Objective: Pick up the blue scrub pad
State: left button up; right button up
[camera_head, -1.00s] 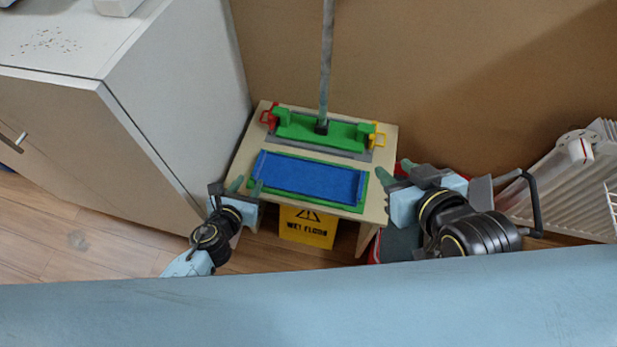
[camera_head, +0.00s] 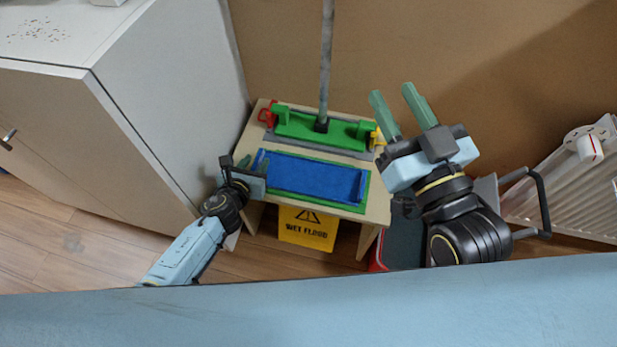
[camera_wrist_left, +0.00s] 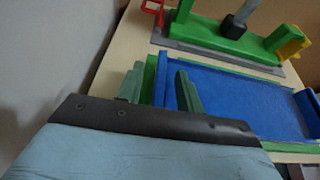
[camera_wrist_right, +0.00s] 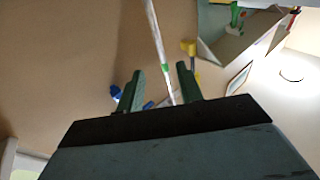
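The blue scrub pad (camera_head: 312,178) lies flat on the small wooden table, on a green base with a green border and raised blue ends. It also shows in the left wrist view (camera_wrist_left: 235,95). My left gripper (camera_head: 236,161) is open at the pad's left end. In the left wrist view its fingers (camera_wrist_left: 160,88) stand apart, with the pad's left edge between and behind them; I cannot tell whether they touch it. My right gripper (camera_head: 397,98) is open and empty, raised at the table's right with its fingers pointing up.
A green mop head (camera_head: 335,131) with a grey upright pole (camera_head: 326,60) stands behind the pad. A yellow wet floor sign (camera_head: 307,229) is below the table front. A white cabinet (camera_head: 175,95) is close on the left, a radiator (camera_head: 570,190) on the right.

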pick_arm(q)
jog(key=shift+w+d+f, duration=0.2)
jog(key=shift+w, duration=0.35)
pick_arm(e)
jog(key=shift+s+a+r+t, duration=0.1)
jog(key=shift+s+r+t, duration=0.1)
jog(key=shift+r+t, duration=0.4)
jog(key=shift+s+r+t, duration=0.15)
jog(key=shift+r+t, duration=0.25)
jog(key=shift+r, duration=0.3)
pick_arm(q)
grip_shut()
